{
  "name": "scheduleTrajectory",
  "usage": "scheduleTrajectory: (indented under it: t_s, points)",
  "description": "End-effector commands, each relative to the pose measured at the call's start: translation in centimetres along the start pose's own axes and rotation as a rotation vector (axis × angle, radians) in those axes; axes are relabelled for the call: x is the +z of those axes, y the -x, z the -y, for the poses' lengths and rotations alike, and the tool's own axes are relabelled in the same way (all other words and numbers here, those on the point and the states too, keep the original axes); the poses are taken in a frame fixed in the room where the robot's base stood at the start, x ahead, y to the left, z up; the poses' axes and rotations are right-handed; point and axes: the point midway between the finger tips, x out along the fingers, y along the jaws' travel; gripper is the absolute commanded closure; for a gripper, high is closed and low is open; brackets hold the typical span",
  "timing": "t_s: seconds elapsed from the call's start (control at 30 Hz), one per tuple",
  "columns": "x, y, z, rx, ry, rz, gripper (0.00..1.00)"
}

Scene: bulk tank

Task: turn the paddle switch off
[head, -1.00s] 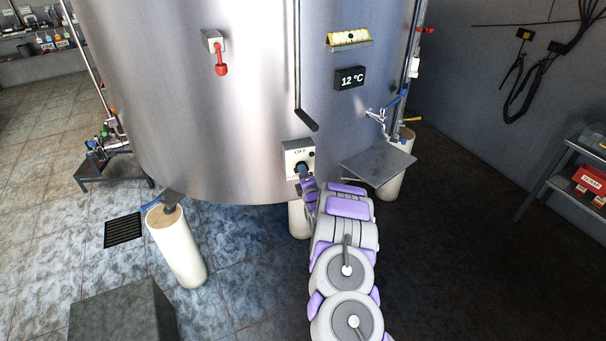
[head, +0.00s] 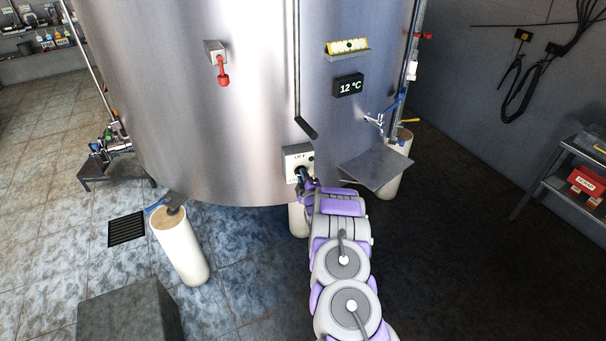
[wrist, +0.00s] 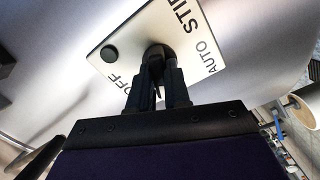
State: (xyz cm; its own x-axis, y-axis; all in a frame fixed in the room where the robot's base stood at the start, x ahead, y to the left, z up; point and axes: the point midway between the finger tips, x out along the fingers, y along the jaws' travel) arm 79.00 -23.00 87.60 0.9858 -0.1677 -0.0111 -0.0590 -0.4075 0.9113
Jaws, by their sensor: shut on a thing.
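The paddle switch sits on a cream plate (head: 291,158) on the lower front of the steel tank. In the wrist view the plate (wrist: 193,62) carries the words OFF, STIR and AUTO, with a round black button (wrist: 109,54) near OFF. The dark switch paddle (wrist: 157,52) is at the plate's middle, partly hidden by my fingers. My gripper (wrist: 157,80) is shut on the paddle, fingers on either side of it. In the head view my gripper (head: 304,178) is at the plate's lower part; which mark the paddle points to cannot be told.
A red-handled lever (head: 222,72) is on the tank at upper left. A 12 °C display (head: 349,85) and a grey shelf (head: 378,168) are right of the switch. A pale tank leg (head: 180,247) and a dark block (head: 128,312) stand at lower left.

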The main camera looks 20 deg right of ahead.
Motion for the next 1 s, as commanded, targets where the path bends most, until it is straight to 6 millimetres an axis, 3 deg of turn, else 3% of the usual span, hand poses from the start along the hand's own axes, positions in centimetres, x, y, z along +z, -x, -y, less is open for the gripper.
scheduleTrajectory:
  t_s: [1.0]
  points:
    - [0.34,0.17,0.24,-0.037,-0.93,0.009,1.0]
